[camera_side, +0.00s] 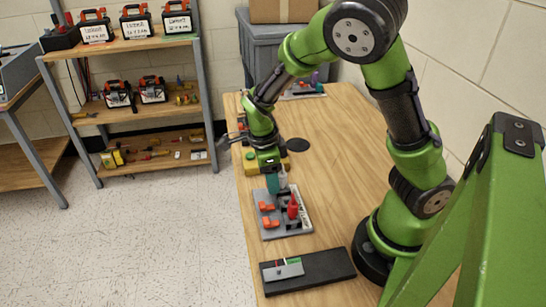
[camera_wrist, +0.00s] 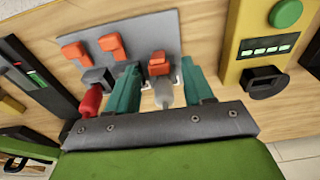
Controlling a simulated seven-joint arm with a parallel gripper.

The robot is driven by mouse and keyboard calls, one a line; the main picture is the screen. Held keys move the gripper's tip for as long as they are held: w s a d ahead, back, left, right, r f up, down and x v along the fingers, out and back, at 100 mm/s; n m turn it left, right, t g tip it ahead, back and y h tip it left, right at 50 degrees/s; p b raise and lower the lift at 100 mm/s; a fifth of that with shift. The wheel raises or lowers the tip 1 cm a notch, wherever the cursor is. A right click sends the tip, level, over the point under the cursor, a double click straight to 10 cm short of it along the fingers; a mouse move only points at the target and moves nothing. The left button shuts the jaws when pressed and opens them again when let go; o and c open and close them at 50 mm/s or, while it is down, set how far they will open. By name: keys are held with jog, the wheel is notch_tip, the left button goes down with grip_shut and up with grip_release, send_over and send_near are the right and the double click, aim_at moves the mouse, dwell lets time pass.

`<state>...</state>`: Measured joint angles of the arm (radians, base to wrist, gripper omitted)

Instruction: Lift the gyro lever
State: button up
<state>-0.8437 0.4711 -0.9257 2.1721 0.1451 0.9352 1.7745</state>
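A grey panel (camera_side: 286,228) lies on the wooden table, with orange switches and upright levers on it. It also shows in the wrist view (camera_wrist: 140,32). A red-handled lever (camera_side: 293,207) stands on it and shows left of my fingers in the wrist view (camera_wrist: 90,101). A pale grey-handled lever (camera_wrist: 163,94) stands between my two teal fingers in the wrist view, beside an orange switch (camera_wrist: 158,64). I cannot read which lever is the gyro one. My gripper (camera_side: 277,182) is over the panel's far end, fingers apart with gaps around the grey handle, in the wrist view too (camera_wrist: 161,82).
A yellow box (camera_wrist: 262,45) with a green button and display stands close to the panel. A black plate (camera_side: 325,268) with a small grey device lies nearer the table's front. Shelves (camera_side: 135,85) stand at the left, off the table.

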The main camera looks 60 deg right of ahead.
jog(key=shift+r, duration=0.1)
notch_tip(320, 180, up, 17)
jog(key=w+a, duration=0.1)
jog(key=shift+w+a+f, duration=0.2)
jog(key=shift+w, duration=0.05)
dwell(0.4)
jog(key=shift+t+y, duration=0.5)
jog(key=f, duration=0.5)
jog(key=s+d+f, duration=0.1)
jog(key=f, duration=1)
jog(key=shift+s+d+f, duration=0.2)
jog(key=shift+s+f, duration=0.05)
jog(key=shift+f, duration=0.15)
